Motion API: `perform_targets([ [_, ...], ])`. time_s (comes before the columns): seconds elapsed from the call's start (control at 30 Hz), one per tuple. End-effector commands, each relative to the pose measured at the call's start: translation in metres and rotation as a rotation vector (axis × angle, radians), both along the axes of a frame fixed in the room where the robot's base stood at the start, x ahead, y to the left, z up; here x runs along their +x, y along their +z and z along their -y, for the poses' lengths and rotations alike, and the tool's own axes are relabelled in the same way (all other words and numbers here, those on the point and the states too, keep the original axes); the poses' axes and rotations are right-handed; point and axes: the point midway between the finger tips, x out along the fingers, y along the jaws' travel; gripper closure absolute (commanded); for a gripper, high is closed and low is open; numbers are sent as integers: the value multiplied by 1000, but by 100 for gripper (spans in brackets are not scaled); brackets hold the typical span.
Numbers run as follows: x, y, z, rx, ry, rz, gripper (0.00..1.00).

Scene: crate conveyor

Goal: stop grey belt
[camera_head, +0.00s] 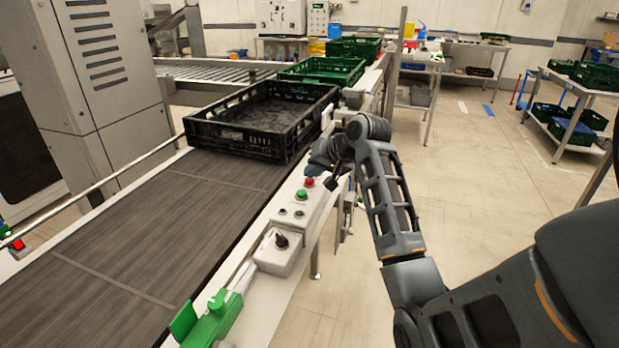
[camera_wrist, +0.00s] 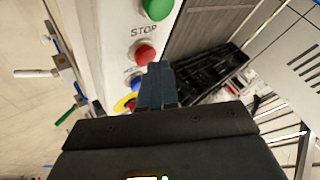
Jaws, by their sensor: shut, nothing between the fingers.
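The grey belt (camera_head: 150,215) runs along the left of the head view. A control box (camera_head: 294,215) on its near rail carries a red button (camera_head: 309,182) and a green button (camera_head: 302,194). In the wrist view the red button (camera_wrist: 145,53) sits below the printed word STOP, with the green button (camera_wrist: 157,9) above it. My gripper (camera_wrist: 158,66) is shut and empty, its tips beside the lower right of the red button in the picture; I cannot tell whether they touch. In the head view my gripper (camera_head: 322,158) is by the box's far end, partly hidden.
A black crate (camera_head: 232,140) stands on the belt; green crates (camera_head: 325,70) stand beyond it. A blue button (camera_wrist: 136,82) and a yellow-and-red button (camera_wrist: 122,105) are near my fingers. A rotary switch box (camera_head: 280,248) is nearer on the rail.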

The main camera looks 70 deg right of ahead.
Motion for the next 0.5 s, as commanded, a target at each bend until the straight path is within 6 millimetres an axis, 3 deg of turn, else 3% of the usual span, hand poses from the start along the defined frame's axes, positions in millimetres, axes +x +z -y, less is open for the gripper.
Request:
perform_targets([
  [0.13,0,10,0,0,1,1,100],
  [0.5,0,10,0,-1,0,0,100],
])
